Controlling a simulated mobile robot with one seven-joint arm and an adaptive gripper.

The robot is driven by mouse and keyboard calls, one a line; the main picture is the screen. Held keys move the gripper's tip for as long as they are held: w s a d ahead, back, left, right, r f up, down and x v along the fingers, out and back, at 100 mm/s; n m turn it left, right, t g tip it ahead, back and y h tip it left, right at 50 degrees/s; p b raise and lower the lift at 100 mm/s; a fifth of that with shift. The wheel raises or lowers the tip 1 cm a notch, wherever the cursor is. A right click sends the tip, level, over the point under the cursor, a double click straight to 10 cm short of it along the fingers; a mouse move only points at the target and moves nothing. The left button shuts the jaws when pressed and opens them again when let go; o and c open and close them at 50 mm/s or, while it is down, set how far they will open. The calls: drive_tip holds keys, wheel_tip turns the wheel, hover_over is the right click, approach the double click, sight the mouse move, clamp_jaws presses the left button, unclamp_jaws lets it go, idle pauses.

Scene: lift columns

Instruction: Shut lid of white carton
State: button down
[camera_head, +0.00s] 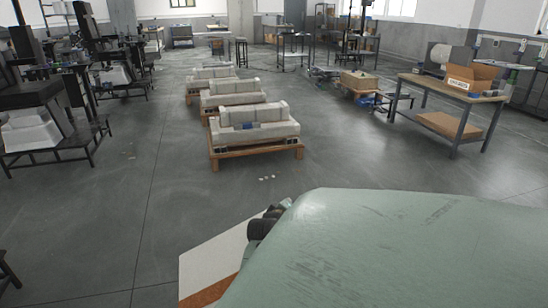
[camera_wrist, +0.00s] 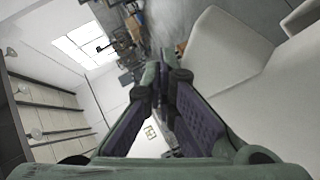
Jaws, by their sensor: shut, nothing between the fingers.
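A white panel (camera_head: 212,262) with an orange-brown strip along its lower edge shows at the bottom of the head view. It looks like part of the white carton, but my green arm hides most of it. In the wrist view, large pale panels (camera_wrist: 228,52) fill the right side and look like the carton's lid or flaps; I cannot tell how far open the lid is. My gripper (camera_wrist: 166,78) is shut and empty, left of these panels. I cannot tell whether it touches them. In the head view its dark finger parts (camera_head: 264,222) show just beside the white panel.
Several wooden pallets with pale blocks (camera_head: 258,130) stand on the floor ahead. A workbench (camera_head: 418,83) with an open brown box (camera_head: 470,77) stands at the right. Dark machines (camera_head: 40,95) line the left. The grey floor at left centre is clear.

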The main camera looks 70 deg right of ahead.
drive_tip(key=s+d+f+m+t+y+b, duration=0.1)
drive_tip(key=s+f+b, duration=0.1)
drive_tip(key=f, duration=0.7)
drive_tip(key=s+d+f+m+t+y+b, duration=0.1)
drive_tip(key=s+d+f+b, duration=0.1)
drive_tip(key=f, duration=0.7)
drive_tip(key=shift+s+d+y+b, duration=0.15)
drive_tip(key=shift+d+y+b, duration=0.1)
drive_tip(key=shift+y+b, duration=0.25)
